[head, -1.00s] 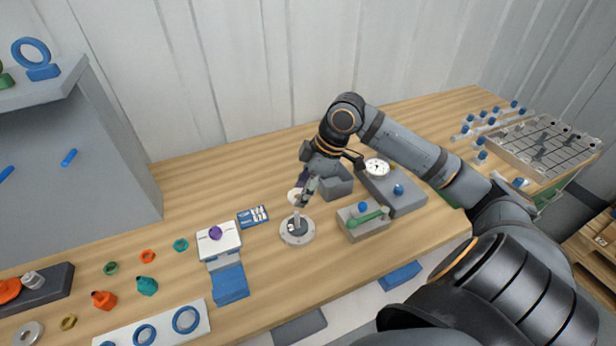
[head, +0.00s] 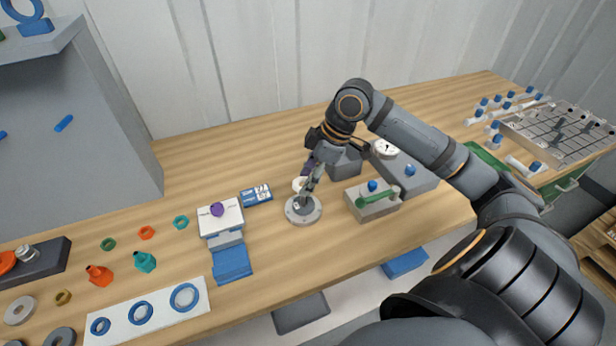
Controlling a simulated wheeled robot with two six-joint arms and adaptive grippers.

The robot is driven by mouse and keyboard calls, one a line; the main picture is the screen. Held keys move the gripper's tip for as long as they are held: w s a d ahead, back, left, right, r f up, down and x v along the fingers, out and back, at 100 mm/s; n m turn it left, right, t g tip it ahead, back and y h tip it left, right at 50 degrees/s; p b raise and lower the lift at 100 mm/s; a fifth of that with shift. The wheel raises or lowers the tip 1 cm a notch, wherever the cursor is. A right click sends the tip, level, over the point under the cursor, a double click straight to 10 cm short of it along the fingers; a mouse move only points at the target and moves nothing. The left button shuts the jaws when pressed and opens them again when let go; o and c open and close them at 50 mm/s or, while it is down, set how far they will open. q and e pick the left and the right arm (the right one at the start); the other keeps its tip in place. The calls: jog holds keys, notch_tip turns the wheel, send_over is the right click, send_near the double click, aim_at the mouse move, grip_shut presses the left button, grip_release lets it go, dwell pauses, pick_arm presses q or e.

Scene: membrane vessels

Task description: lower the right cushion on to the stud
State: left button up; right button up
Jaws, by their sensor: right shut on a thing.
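My right gripper (head: 306,198) points down over a round grey metal base (head: 304,216) on the bench. It is shut on a small pale round piece (head: 298,184), which looks like the right cushion and is partly hidden by the fingers. The fingertips are close above the middle of the base. The stud there is mostly hidden behind them, so I cannot tell whether the cushion touches it. My left gripper is not in view.
A grey block with a green handle and blue knob (head: 372,186) stands close right of the base. A dial gauge (head: 384,149) is behind it.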

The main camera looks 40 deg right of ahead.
jog(key=shift+f+b, duration=0.75)
jog(key=shift+f, duration=1.35)
jog(key=o, duration=0.9)
jog(key=shift+r, duration=0.1)
notch_tip(320, 180, up, 10)
jog(key=shift+f, duration=0.1)
